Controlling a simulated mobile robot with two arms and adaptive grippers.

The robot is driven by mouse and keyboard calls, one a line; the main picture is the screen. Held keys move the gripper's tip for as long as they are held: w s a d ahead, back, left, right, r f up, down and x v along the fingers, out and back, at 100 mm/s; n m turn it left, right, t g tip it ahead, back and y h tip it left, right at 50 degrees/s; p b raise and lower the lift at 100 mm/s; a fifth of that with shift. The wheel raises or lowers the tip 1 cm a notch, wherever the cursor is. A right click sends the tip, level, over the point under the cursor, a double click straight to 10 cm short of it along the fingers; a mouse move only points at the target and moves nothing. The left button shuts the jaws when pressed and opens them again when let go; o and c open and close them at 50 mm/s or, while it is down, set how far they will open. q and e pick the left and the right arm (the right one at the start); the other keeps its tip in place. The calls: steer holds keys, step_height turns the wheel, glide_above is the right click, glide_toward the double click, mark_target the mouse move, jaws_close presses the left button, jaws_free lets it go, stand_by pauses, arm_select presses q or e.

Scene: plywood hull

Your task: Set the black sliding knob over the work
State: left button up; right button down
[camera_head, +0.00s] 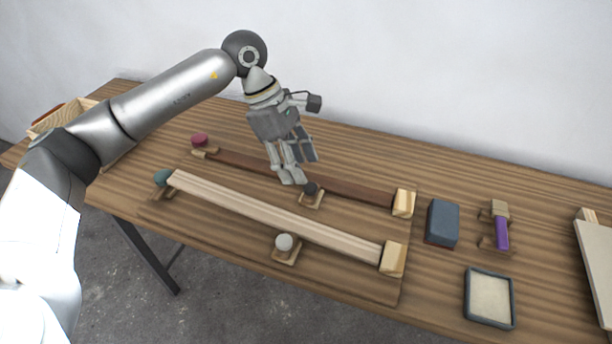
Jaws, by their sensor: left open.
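The black knob (311,188) sits on a small wooden slider block at the near edge of the dark brown strip (345,189), right of the strip's middle. My left gripper (293,180) points down just left of the black knob, close to it. It is open and holds nothing. Whether its fingertips touch the knob or the strip I cannot tell. The dark strip runs from a red knob (200,140) to a wooden end block (403,202), and the gripper hides part of it. My right gripper is out of view.
A pale strip (300,228) lies in front, with a teal knob (162,177), a white knob (284,242) and an end block (393,259). Rightward are a blue-grey block (442,223), a purple piece on a stand (501,232) and a shallow tray (468,300).

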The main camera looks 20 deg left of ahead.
mark_target(310, 186)
arm_select(q)
steer(key=shift+x, duration=2.35)
steer(key=shift+c, duration=0.2)
steer(key=shift+r, duration=0.1)
jaws_close()
steer(key=shift+w, duration=0.1)
